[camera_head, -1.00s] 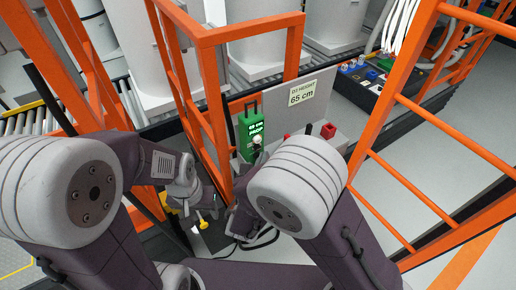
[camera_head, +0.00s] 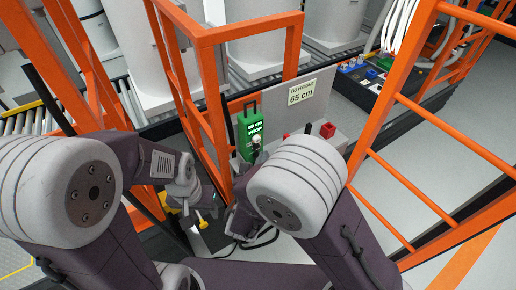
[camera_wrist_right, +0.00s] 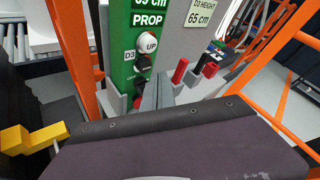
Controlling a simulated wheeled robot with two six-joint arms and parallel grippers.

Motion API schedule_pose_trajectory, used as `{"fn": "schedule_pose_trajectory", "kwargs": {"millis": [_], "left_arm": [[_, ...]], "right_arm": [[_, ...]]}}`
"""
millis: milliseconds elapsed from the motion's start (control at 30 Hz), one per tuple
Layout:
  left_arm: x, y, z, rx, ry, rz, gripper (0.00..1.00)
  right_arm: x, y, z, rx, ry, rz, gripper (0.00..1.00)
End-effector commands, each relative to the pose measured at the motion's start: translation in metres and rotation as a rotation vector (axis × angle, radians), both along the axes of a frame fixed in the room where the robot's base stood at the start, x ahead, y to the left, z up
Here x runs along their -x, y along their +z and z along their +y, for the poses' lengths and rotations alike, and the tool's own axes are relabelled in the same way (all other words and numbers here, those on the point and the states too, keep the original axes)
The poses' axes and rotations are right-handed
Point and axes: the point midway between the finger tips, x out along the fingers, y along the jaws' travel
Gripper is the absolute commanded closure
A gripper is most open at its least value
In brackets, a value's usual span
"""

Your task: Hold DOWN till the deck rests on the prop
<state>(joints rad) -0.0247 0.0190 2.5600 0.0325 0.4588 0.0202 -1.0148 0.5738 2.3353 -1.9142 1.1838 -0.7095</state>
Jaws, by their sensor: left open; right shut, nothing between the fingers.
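A green control panel (camera_head: 251,140) marked "65 cm PROP" stands by the orange frame in the head view. In the right wrist view it carries a white UP button (camera_wrist_right: 147,42) with a dark button (camera_wrist_right: 143,63) below, and another dark control (camera_wrist_right: 139,83) lower down. My right gripper (camera_wrist_right: 155,92) is shut and empty, its grey fingers pointing at the lower controls. I cannot tell whether they touch. My left gripper (camera_head: 193,206) is open, low and left of the panel, beside a yellow handle (camera_head: 203,223). The contact of deck and prop cannot be made out.
A sign (camera_head: 301,92) reads "D3 HEIGHT 65 cm". Red controls (camera_head: 327,130) stand right of the panel. Orange railings (camera_head: 208,85) rise close by, with another orange frame (camera_head: 400,110) at right. Large white tanks (camera_head: 265,50) stand behind. Grey floor is open at right.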

Motion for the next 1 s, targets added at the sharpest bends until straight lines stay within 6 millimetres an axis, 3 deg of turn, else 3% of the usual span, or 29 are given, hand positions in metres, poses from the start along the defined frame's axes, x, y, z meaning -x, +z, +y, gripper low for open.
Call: {"fn": "schedule_pose_trajectory", "kwargs": {"millis": [1000], "left_arm": [[0.0000, 0.0007, 0.0000, 0.000, 0.000, 0.000, 0.45]], "right_arm": [[-0.0072, 0.0002, 0.0048, 0.000, 0.000, 0.000, 1.00]]}}
